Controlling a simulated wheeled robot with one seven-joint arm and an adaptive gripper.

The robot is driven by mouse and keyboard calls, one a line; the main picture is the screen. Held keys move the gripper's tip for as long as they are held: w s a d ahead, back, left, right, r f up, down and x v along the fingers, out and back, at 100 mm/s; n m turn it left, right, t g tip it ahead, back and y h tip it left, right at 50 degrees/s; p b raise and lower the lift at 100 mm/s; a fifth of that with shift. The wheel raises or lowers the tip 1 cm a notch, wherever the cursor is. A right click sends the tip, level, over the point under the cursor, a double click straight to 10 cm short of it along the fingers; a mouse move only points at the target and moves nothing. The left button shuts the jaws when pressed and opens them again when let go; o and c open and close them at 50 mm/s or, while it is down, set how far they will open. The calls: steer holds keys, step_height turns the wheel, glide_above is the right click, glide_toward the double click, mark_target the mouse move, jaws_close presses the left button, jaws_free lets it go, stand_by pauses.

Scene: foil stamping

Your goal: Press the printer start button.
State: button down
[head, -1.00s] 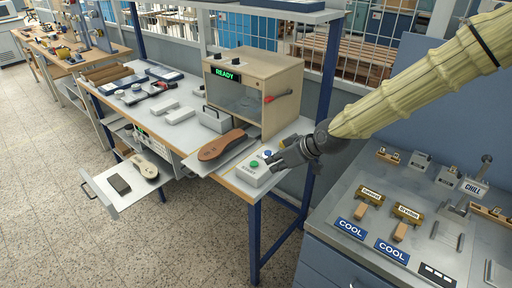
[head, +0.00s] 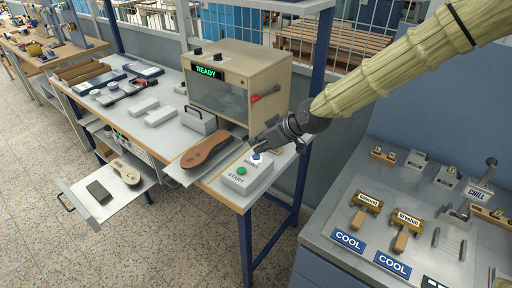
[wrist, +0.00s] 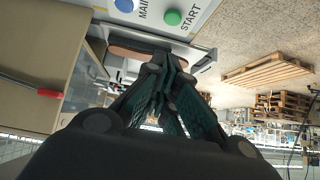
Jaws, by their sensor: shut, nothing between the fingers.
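The green START button (head: 241,170) sits on a white control box (head: 238,186) at the bench's front right corner. A blue button (head: 256,157) is beside it on the same box. Both buttons also show at the top of the wrist view, the green one (wrist: 172,17) right of the blue one (wrist: 124,5). My gripper (head: 258,143) is shut and empty, just behind the blue button in the head view and apart from the green one. The printer (head: 235,82) behind has a display reading READY (head: 209,72).
A brown sole (head: 208,147) lies on a plate left of the control box. A red-handled lever (head: 265,94) sticks out of the printer's side. An open drawer (head: 98,205) juts out at front left. A grey counter (head: 340,208) with COOL labels stands at right.

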steer(key=p, duration=0.2)
glide_above(244, 170)
steer(key=f, duration=0.5)
steer(key=shift+d, duration=0.25)
steer(key=shift+w+a+f+p, duration=0.15)
steer(key=shift+a+p, duration=0.15)
steer(key=shift+a+f+p, duration=0.1)
steer(key=shift+f+p, duration=0.75)
steer(key=shift+f, duration=1.2)
steer(key=shift+f, duration=0.1)
